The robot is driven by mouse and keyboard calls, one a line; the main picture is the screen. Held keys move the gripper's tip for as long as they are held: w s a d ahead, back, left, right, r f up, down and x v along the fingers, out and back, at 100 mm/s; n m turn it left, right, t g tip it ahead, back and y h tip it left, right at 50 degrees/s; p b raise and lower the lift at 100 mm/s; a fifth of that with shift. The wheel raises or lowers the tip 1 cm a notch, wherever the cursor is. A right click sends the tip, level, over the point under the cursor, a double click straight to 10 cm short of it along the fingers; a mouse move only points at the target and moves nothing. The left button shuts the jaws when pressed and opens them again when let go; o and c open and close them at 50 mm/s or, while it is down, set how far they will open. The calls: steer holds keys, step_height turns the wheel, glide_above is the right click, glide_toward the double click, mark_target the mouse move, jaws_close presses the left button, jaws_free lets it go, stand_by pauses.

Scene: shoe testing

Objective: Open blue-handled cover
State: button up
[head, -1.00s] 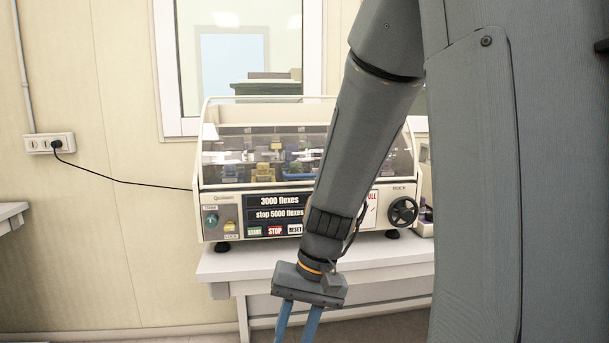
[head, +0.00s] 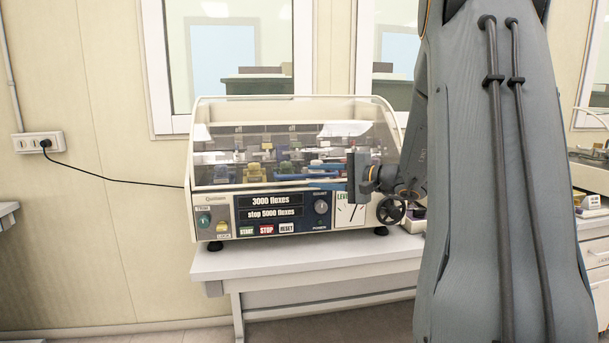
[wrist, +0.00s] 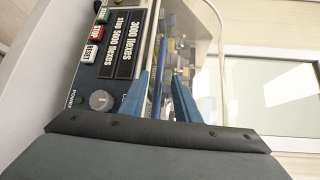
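The cover (head: 230,150) is a clear, pale-framed lid on the front of the bench machine, and it is down. Its blue handle (wrist: 158,75) is a long thin bar along the lower front edge. In the wrist view the handle runs between the two blue fingers of my gripper (wrist: 162,82), with a gap on each side. My gripper (head: 310,177) is open at the right part of the machine's front, fingers pointing left along the cover. The exact depth between fingers and handle is hard to tell.
The cream machine stands on a white table (head: 300,262). Its front panel has start, stop and reset buttons, a knob (head: 321,207) and a black handwheel (head: 391,210) close below my wrist. A window (head: 230,60) is behind. My arm hides the right side.

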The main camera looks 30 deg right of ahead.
mark_target(308, 176)
steer(key=shift+p+x, duration=0.6)
steer(key=shift+x, duration=1.9)
jaws_close()
